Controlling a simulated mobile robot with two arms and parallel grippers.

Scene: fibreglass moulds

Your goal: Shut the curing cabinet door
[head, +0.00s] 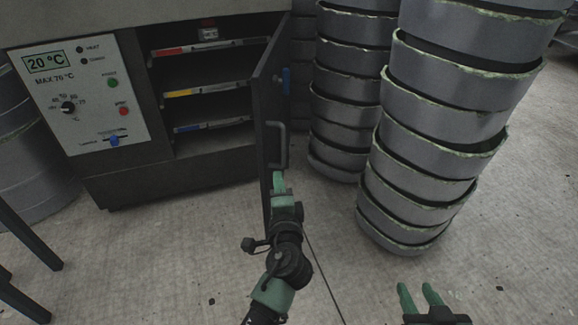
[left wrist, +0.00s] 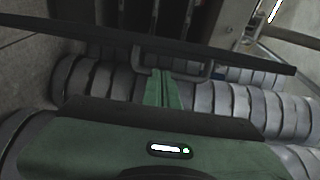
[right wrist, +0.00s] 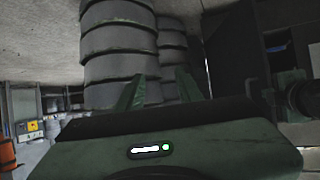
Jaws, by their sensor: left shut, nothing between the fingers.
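The curing cabinet (head: 120,180) stands at the left in the head view. Its dark door (head: 262,125) stands wide open, swung out towards me, with shelves showing inside. The door has a grey bar handle (head: 283,147), which also shows in the left wrist view (left wrist: 207,73). My left gripper (head: 279,178) is shut and empty, its fingertips just below the handle at the door's lower part. In the left wrist view its fingers (left wrist: 162,88) are together close to the handle; I cannot tell whether they touch it. My right gripper (head: 420,290) is open and empty, low over the floor.
Tall stacks of grey round moulds (head: 430,140) stand right of the door, another stack (head: 350,90) close behind it. The control panel (head: 78,97) reads 20 °C. Coloured-edged shelves (head: 208,88) lie inside the cabinet. Floor (head: 180,250) in front of the cabinet is clear.

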